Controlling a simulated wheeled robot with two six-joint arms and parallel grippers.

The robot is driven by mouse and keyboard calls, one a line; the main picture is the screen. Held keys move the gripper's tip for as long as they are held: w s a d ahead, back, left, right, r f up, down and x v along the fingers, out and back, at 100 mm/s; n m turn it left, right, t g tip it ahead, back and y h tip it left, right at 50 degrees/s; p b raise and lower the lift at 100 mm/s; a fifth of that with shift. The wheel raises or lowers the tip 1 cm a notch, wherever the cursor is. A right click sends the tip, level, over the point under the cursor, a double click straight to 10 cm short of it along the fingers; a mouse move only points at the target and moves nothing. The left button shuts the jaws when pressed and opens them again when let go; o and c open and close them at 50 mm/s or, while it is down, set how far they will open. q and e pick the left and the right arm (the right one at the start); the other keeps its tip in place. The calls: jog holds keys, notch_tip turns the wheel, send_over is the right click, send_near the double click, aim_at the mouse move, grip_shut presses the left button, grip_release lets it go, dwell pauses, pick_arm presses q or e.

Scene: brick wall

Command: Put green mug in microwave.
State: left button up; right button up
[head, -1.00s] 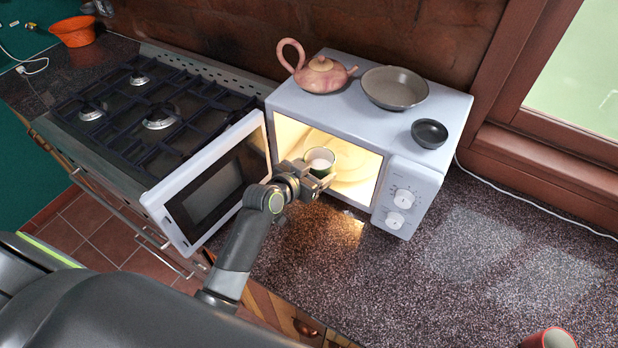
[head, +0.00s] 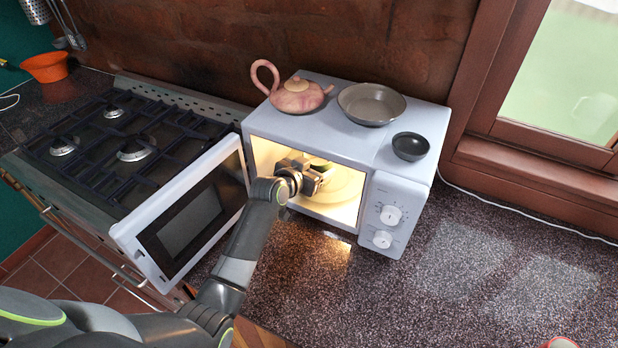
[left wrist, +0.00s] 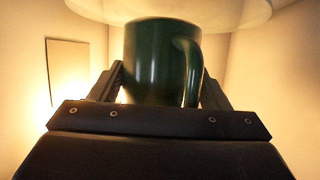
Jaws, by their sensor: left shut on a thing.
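The white microwave (head: 330,135) stands on the counter with its door (head: 185,215) swung open to the left and its inside lit. My left gripper (head: 318,172) reaches through the opening into the cavity. In the left wrist view it is shut on the green mug (left wrist: 155,60), with a finger on either side. The mug looks upright, and its handle faces the camera, a little to the right. In the head view the mug is mostly hidden by the gripper. The pale turntable (head: 345,190) shows beside the gripper. My right gripper is not in view.
A pink teapot (head: 297,97), a grey pan (head: 371,103) and a small dark bowl (head: 410,146) sit on top of the microwave. A gas stove (head: 125,145) is to the left, behind the open door. The speckled counter (head: 450,270) at right is mostly clear.

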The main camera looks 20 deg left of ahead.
aim_at(323, 162)
pick_arm(q)
jog(key=shift+w+d+b, duration=0.2)
jog(key=shift+w+b, duration=0.4)
jog(key=shift+w, duration=0.4)
jog(key=shift+w+d+b, duration=0.15)
jog(key=shift+w+b, duration=0.4)
jog(key=shift+w, duration=0.4)
jog(key=shift+f+b, duration=0.3)
jog(key=shift+f, duration=0.2)
jog(key=shift+f, duration=0.35)
jog(key=o, duration=1.4)
jog(key=shift+c, duration=0.2)
jog(key=shift+s+f, duration=0.1)
jog(key=shift+f, duration=0.05)
jog(key=shift+b, duration=0.3)
jog(key=b+v, duration=0.2)
jog(key=v, duration=1.5)
jog(key=shift+r, duration=0.25)
jog(key=shift+s, duration=0.1)
